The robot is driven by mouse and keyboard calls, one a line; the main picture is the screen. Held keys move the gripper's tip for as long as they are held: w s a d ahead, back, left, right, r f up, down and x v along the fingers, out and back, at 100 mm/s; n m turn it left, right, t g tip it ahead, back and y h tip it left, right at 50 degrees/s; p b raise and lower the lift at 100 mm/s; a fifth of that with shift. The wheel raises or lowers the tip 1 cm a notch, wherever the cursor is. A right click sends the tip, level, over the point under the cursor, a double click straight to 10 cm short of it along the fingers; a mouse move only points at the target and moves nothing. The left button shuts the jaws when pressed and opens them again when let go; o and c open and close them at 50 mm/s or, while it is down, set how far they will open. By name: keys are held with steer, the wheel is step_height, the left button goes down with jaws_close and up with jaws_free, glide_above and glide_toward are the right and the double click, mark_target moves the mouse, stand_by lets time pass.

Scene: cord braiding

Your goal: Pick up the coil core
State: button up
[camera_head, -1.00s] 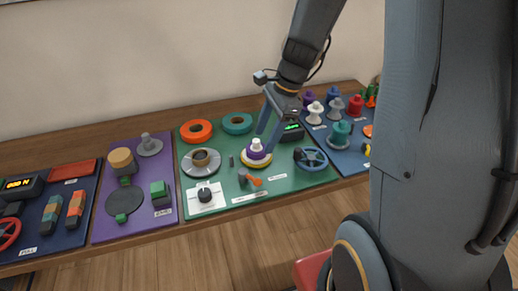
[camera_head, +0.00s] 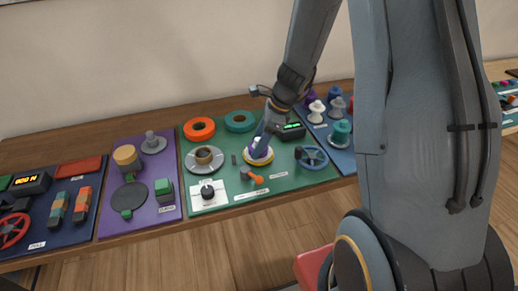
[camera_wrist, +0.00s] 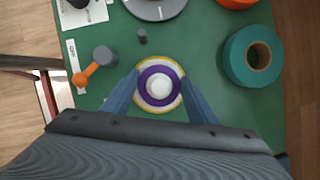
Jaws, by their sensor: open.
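The coil core appears to be the purple spool with a white top (camera_wrist: 160,86), standing on a yellow-and-white round base (camera_head: 258,160) on the green mat. In the wrist view my gripper (camera_wrist: 160,76) is open, one finger on each side of the spool, with small gaps showing. In the head view my gripper (camera_head: 263,140) reaches down over the spool (camera_head: 259,148) and hides most of its white top. The spool looks upright from above.
Near the spool lie a teal ring (camera_wrist: 247,57), an orange ring (camera_head: 199,129), a grey dish (camera_head: 205,160) and a small grey-and-orange tool (camera_wrist: 94,66). A blue wheel (camera_head: 311,158) and a black box with a green display (camera_head: 291,131) stand to the right.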

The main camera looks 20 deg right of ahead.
steer(key=c, duration=1.1)
